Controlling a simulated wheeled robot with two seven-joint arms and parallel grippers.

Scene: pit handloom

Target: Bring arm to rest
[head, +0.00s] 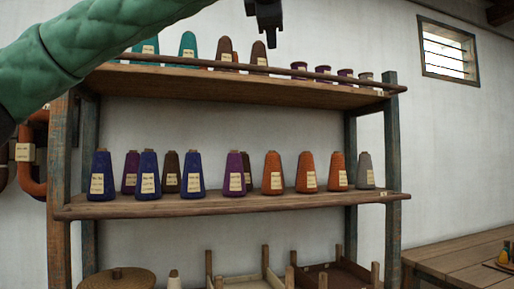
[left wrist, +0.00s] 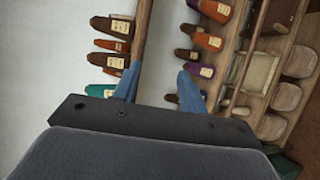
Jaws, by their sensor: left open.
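My left arm (head: 70,62), in a green quilted sleeve, reaches in from the upper left across the top of the head view. My left gripper (head: 267,40) hangs pointing down at the top centre, in front of or above the brown yarn cones on the upper shelf. Its depth to them is hard to tell. In the left wrist view, its two bluish fingers (left wrist: 158,85) stand wide apart with nothing held between them. My right gripper shows in neither view.
A wooden rack has an upper shelf (head: 240,92) and a middle shelf (head: 225,205), both carrying several labelled yarn cones. Wooden trays (head: 245,281) and a woven basket lid (head: 118,279) sit below. A wooden table (head: 465,262) stands at the right.

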